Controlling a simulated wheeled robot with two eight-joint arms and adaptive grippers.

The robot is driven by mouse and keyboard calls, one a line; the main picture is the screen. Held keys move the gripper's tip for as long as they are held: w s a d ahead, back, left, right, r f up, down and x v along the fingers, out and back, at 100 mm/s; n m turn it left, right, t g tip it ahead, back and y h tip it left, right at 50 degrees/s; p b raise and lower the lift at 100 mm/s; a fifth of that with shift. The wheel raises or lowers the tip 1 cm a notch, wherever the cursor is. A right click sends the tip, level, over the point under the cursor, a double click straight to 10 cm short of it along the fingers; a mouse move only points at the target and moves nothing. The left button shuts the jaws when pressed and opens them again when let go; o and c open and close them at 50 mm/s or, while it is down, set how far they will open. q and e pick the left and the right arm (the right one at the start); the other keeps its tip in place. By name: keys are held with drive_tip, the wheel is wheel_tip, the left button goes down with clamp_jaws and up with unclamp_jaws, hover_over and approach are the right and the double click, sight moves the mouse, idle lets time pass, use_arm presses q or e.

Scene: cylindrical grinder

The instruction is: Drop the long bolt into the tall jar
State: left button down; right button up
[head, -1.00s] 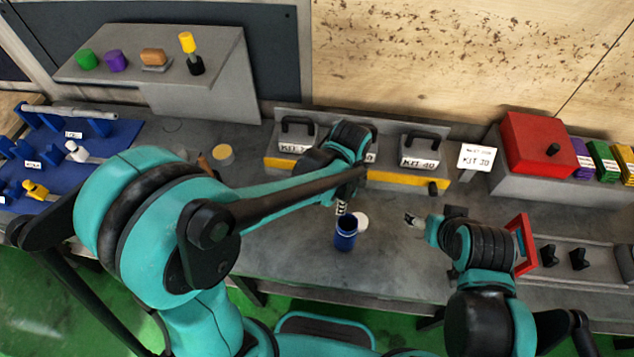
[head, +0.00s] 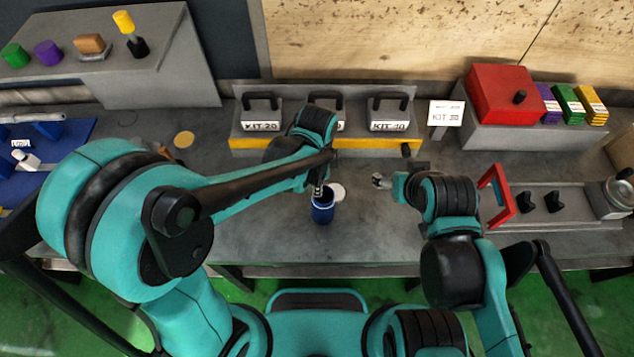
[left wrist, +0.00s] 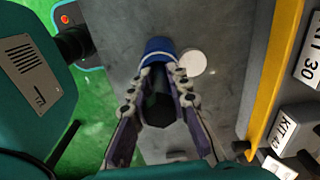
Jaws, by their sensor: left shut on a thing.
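The tall jar (head: 322,211) is blue and stands upright on the grey bench; it also shows in the left wrist view (left wrist: 160,46). My left gripper (head: 318,190) is right at the jar's mouth in the head view, pointing down. In the left wrist view its fingers (left wrist: 158,84) are closed around a dark, thick piece (left wrist: 159,106), which I take to be the long bolt. Its lower end lines up with the jar's opening; whether it is inside the rim I cannot tell. My right gripper (head: 381,182) hangs right of the jar, its fingers too small to judge.
A white round disc (head: 338,192) lies beside the jar. Behind stand kit boxes with black handles (head: 388,112) on a yellow-edged rack (head: 240,144). A red frame (head: 497,196) stands to the right. The bench front near the jar is clear.

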use_arm(q)
drive_tip(key=c, duration=1.3)
unclamp_jaws()
drive_tip(key=shift+c, duration=0.2)
wheel_tip(320, 180, up, 12)
drive_tip(key=shift+r, duration=0.1)
drive_tip(key=s+a+f+n+t+b, duration=0.2)
drive_tip(key=a+f+n+t+b, duration=0.1)
drive_tip(key=a+n, duration=0.5)
drive_tip(key=s+a+f+n+t+b, duration=0.3)
drive_tip(key=a+f+n+b, duration=0.3)
drive_tip(key=a+n, duration=0.3)
drive_tip(key=shift+a+n+t, duration=0.3)
drive_tip(key=shift+a+t, duration=0.1)
drive_tip(key=shift+t, duration=0.2)
